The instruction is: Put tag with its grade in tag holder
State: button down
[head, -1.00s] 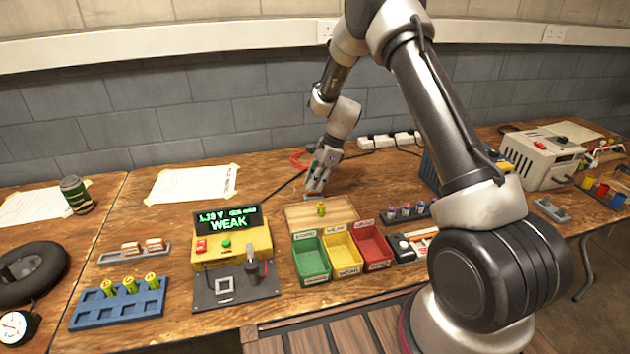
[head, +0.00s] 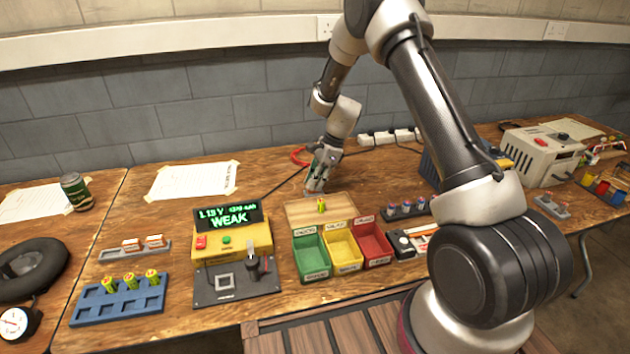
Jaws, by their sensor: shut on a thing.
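My gripper (head: 315,188) is low over the bench behind the sorting box, fingers pointing down. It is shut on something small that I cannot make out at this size. The sorting box has a green bin (head: 313,258), a yellow bin (head: 344,250) and a red bin (head: 374,244), with small labels on their edges. On the wooden board (head: 298,213) behind the bins stands a small yellow-green battery (head: 321,205), just in front of my gripper. The yellow tester (head: 236,240) reads "WEAK". I cannot clearly pick out a tag or the tag holder.
A blue rack (head: 118,305) with several yellow-green batteries stands at the front left, a grey tray (head: 135,249) behind it. A dark rack (head: 404,212) and a black device (head: 402,243) are right of the bins. A red cable (head: 299,155) lies behind my gripper.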

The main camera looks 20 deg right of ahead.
jog(key=shift+f, duration=0.3)
dwell(0.5)
jog(key=c, duration=1.3)
grip_release()
jog(key=shift+c, duration=0.2)
jog(key=shift+r, duration=0.1)
jog(key=shift+r, duration=3.4)
